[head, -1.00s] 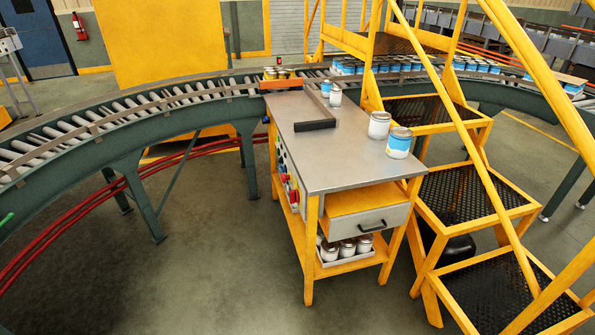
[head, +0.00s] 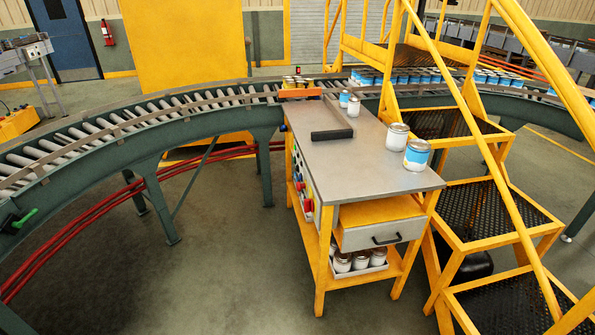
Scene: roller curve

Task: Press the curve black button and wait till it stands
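The roller curve (head: 130,118) is a dark green conveyor with grey rollers, bending from the left edge to behind the work table. A control panel (head: 301,183) is on the left side of the yellow-framed work table (head: 365,170), seen at a steep angle. It carries small coloured knobs, including a red one (head: 308,205). I cannot pick out a black button on it at this size. The rollers near the table are empty except for a few cans (head: 297,83) by an orange bar at the table's far end. My gripper is not in view.
A green lever (head: 24,219) sits on the conveyor's side at far left. Yellow steps (head: 480,215) stand right of the table. White and blue cans (head: 417,155) stand on the tabletop. Red pipes (head: 75,230) run under the curve. The floor (head: 235,265) left of the table is clear.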

